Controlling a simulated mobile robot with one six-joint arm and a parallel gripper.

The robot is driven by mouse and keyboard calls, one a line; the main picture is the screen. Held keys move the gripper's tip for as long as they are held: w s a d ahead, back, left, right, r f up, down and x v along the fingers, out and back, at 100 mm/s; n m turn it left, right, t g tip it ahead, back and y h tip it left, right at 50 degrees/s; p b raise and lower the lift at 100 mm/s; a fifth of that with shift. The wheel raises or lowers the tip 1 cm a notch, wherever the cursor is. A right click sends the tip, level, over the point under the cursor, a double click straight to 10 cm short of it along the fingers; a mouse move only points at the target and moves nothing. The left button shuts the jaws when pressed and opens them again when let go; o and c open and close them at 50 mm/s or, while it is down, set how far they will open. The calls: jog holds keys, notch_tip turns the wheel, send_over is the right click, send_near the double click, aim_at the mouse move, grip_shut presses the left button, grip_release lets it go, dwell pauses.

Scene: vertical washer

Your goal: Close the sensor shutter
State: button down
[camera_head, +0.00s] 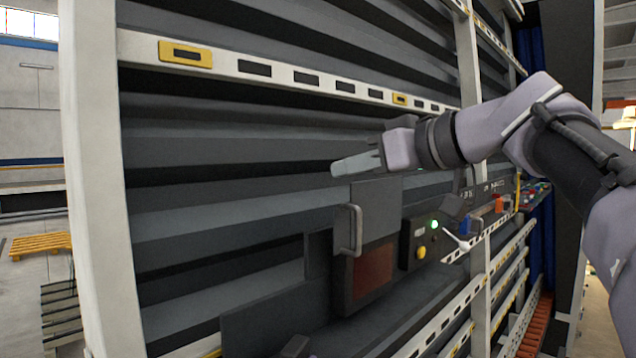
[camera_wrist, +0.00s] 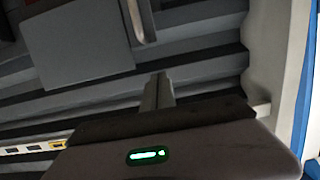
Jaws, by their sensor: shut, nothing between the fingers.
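The sensor shutter (camera_head: 378,208) is a dark grey plate with a pale upright bar handle (camera_head: 352,231) at its left side. It stands raised, and the reddish sensor window (camera_head: 372,271) shows uncovered below it. My gripper (camera_head: 336,169) is shut and empty, above the handle and apart from it in the picture. In the wrist view the fingers (camera_wrist: 158,85) are together, with a dark grey plate (camera_wrist: 80,45), which looks like the shutter, at upper left. The handle (camera_wrist: 141,18) is partly cut off at the top edge.
A control box (camera_head: 420,238) with a green light and a yellow knob stands right of the sensor, beside a white-tipped lever (camera_head: 457,241). A white post (camera_head: 95,180) stands at left. Dark slats lie behind.

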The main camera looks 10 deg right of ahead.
jog(key=shift+d+f, duration=0.1)
jog(key=shift+f, duration=1.75)
